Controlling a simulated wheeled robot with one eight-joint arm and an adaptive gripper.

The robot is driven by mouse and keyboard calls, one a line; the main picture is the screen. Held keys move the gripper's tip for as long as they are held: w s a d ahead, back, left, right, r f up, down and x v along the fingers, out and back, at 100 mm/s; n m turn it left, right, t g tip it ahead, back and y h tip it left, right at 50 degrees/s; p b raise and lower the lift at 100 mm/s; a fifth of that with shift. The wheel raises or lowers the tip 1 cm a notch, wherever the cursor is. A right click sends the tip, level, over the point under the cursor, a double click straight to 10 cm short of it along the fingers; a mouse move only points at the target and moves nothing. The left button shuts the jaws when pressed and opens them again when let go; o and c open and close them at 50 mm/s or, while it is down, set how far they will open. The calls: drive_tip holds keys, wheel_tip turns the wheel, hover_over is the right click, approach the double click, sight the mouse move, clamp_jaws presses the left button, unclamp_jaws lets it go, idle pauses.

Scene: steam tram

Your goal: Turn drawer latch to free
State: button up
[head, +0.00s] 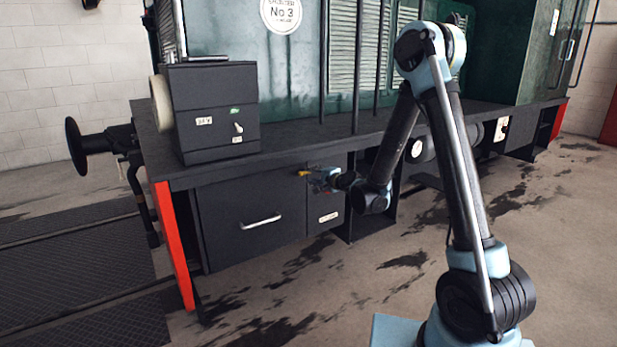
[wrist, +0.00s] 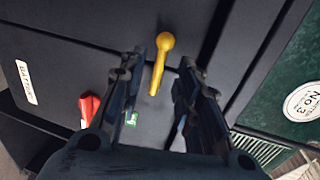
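The yellow latch lever (wrist: 159,66) has a round knob at one end and is mounted on a dark panel. In the wrist view it lies between the two fingers of my gripper (wrist: 162,58). The fingers are apart, with visible gaps on both sides of the lever. In the head view my gripper (head: 318,181) is at the small panel right of the drawer (head: 246,203), and a bit of yellow (head: 303,173) shows there. The drawer is flush in the cabinet, with a pale bar handle (head: 261,222). Contact with the lever cannot be told.
A red piece (wrist: 88,108) and a green label (wrist: 131,120) lie near the lever on the panel. A dark control box (head: 213,112) stands on the running board above. A red post (head: 174,245) is at the left edge.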

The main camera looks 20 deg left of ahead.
sight(306, 173)
drive_tip(key=shift+x, duration=2.15)
